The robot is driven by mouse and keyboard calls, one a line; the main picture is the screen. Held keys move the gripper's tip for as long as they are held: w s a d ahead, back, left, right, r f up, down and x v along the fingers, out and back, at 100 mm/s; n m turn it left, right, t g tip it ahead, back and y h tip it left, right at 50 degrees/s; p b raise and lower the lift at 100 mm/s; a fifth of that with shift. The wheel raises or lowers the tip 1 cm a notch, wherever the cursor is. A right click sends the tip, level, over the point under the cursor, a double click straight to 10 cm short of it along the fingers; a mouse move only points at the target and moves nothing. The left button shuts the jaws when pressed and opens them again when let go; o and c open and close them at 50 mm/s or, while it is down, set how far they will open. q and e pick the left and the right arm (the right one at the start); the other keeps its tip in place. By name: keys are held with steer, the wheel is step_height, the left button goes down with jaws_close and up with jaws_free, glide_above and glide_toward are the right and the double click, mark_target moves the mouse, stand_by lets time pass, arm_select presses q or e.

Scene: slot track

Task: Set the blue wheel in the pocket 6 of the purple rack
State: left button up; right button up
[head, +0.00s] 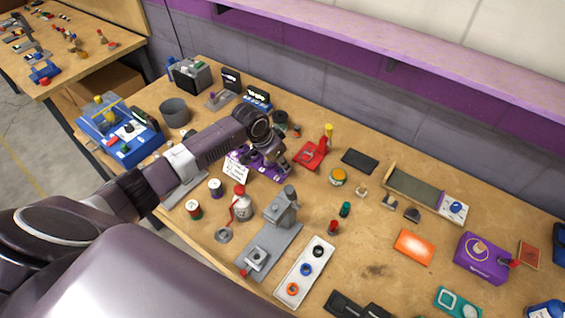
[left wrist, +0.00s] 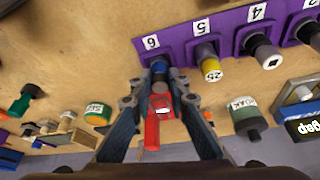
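The purple rack (head: 271,174) lies under my left arm in the head view, partly covered by it. In the left wrist view its purple edge (left wrist: 180,40) shows upside-down numbers, with 6 at the left end. A blue wheel (left wrist: 160,67) with a grey end stands at pocket 6 and seems to be in it; how deep it sits I cannot tell. My left gripper (left wrist: 161,101) is open, its fingers to either side of the wheel's near end with gaps. It is over the rack in the head view (head: 276,160). My right gripper is not in view.
Pocket 5 holds a yellow piece (left wrist: 209,72) and pocket 4 a dark one (left wrist: 265,55). A red holder (head: 311,153) stands just beyond the rack. A white tray with coloured rings (head: 289,268) and a grey fixture (head: 268,249) stand nearer.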

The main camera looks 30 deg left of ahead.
arm_select(q)
steer(key=o, duration=0.5)
steer(key=v, duration=1.2)
